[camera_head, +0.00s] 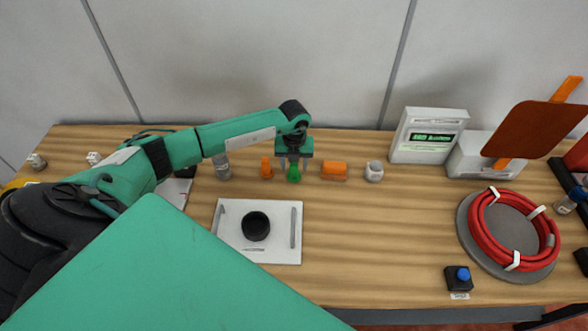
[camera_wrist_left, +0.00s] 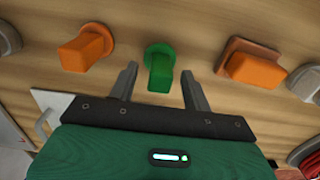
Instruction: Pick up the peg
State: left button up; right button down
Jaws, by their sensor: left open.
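A green peg (camera_head: 294,173) stands on the wooden table in the row of small parts; it also shows in the left wrist view (camera_wrist_left: 160,68). My left gripper (camera_head: 293,161) is over it, pointing down, and in the left wrist view (camera_wrist_left: 160,85) its two fingers are open on either side of the green peg, with gaps visible. An orange peg-like part (camera_head: 266,168) stands just left of the green one and shows in the left wrist view (camera_wrist_left: 87,48). Which one the task means by the peg is not certain. My right gripper is not in view.
A white tray (camera_head: 277,252) with a black round part (camera_head: 256,226) lies in front. A red coil (camera_head: 483,236) is at right. The table's front middle is clear.

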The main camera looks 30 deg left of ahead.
pick_arm(q)
jog(key=c, duration=1.1)
jog(key=shift+o, duration=0.2)
jog(key=shift+r, duration=0.15)
